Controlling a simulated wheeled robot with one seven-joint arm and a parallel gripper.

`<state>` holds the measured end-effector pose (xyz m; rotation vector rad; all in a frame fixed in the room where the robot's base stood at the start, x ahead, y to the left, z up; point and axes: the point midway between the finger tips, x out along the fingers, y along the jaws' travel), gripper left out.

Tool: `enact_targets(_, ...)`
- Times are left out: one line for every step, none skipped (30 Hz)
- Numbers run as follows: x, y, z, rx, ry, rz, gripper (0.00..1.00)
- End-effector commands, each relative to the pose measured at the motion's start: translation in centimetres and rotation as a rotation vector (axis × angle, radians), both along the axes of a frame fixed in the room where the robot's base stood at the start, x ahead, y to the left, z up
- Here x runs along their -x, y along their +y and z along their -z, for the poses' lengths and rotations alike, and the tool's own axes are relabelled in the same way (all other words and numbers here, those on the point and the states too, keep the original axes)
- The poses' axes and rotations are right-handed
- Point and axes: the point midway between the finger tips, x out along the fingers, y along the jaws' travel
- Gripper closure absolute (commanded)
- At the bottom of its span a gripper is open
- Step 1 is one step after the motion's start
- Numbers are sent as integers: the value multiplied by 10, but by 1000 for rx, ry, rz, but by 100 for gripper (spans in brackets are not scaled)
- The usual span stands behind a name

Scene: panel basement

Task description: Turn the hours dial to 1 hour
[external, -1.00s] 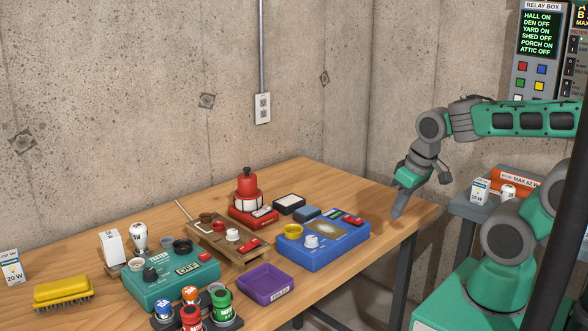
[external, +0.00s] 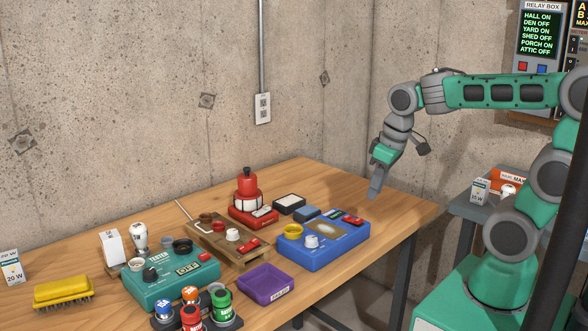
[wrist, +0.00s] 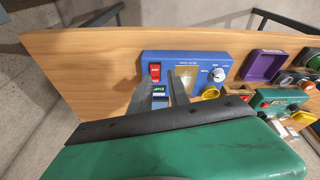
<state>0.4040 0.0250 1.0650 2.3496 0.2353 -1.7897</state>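A blue box (external: 332,251) lies on the wooden table near its right end. It carries a white dial (external: 311,241), a yellow knob (external: 292,230) and a red switch (external: 352,219). The dial's markings are too small to read. The wrist view shows the box (wrist: 205,60), its white dial (wrist: 217,74), the yellow knob (wrist: 211,92) and the red switch (wrist: 154,72). My gripper (external: 374,192) points down, above and to the right of the box, not touching it. In the wrist view its fingers (wrist: 161,80) are apart with nothing between them, left of the dial.
A purple tray (external: 266,291) and a wooden stand (external: 229,247) lie left of the box. A red device (external: 249,209) stands behind. A teal tester (external: 171,285) is farther left. Bare tabletop (external: 400,215) lies right of the box.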

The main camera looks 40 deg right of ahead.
Motion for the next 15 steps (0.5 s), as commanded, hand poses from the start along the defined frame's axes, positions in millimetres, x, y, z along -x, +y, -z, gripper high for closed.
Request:
enact_targets(-26,13,-18,16,21,-84,73)
enact_targets(-42,22,-26,27,31,-141,71)
enact_targets(-63,34,-35,41,46,-217,67)
enact_targets(-78,43,-41,51,55,-273,65)
enact_targets(-93,53,-46,61,66,-331,62)
enact_targets(-112,67,-50,74,78,-404,59)
enact_targets(-126,78,-52,84,87,-462,57)
enact_targets(-140,89,-53,93,96,-518,54)
enact_targets(-157,105,-54,105,108,-593,51)
enact_targets(-168,118,-53,113,118,-650,50)
enact_targets(-180,130,-50,121,127,-706,50)
enact_targets(-193,148,-46,132,138,-784,50)
enact_targets(-203,160,-42,140,146,-839,50)
enact_targets(-211,174,-37,147,155,-896,50)
enact_targets(-220,191,-29,156,166,-971,50)
